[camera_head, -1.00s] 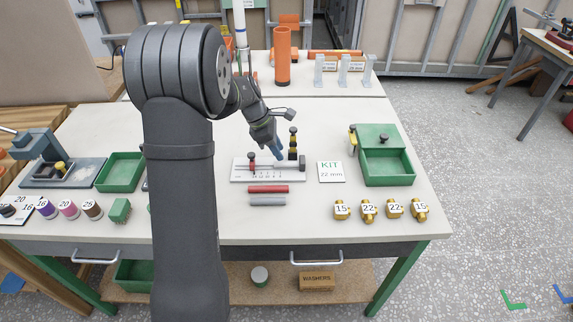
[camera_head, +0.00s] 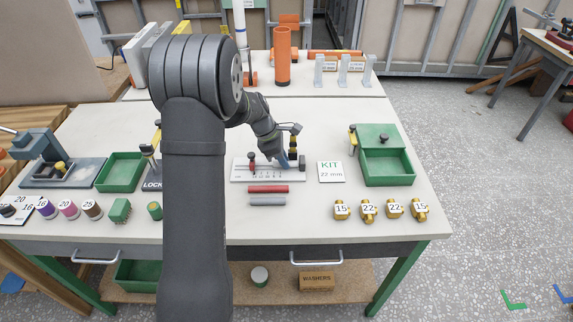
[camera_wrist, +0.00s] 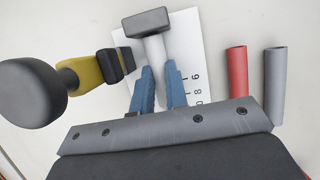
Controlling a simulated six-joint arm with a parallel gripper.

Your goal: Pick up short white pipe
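The short white pipe (camera_wrist: 154,50) lies on the white measuring board (camera_head: 241,172), its far end close to the dark end block (camera_wrist: 147,22). In the head view it is mostly hidden by my gripper (camera_head: 284,160). In the wrist view the blue fingers of my gripper (camera_wrist: 159,72) are on either side of the pipe, very close to it. I cannot tell whether they touch or grip it.
A red pipe (camera_head: 268,189) and a grey pipe (camera_head: 268,201) lie in front of the board. A black-and-yellow knobbed post (camera_head: 293,145) stands close behind my gripper. A KIT card (camera_head: 331,172) and a green tray (camera_head: 388,179) are to the right.

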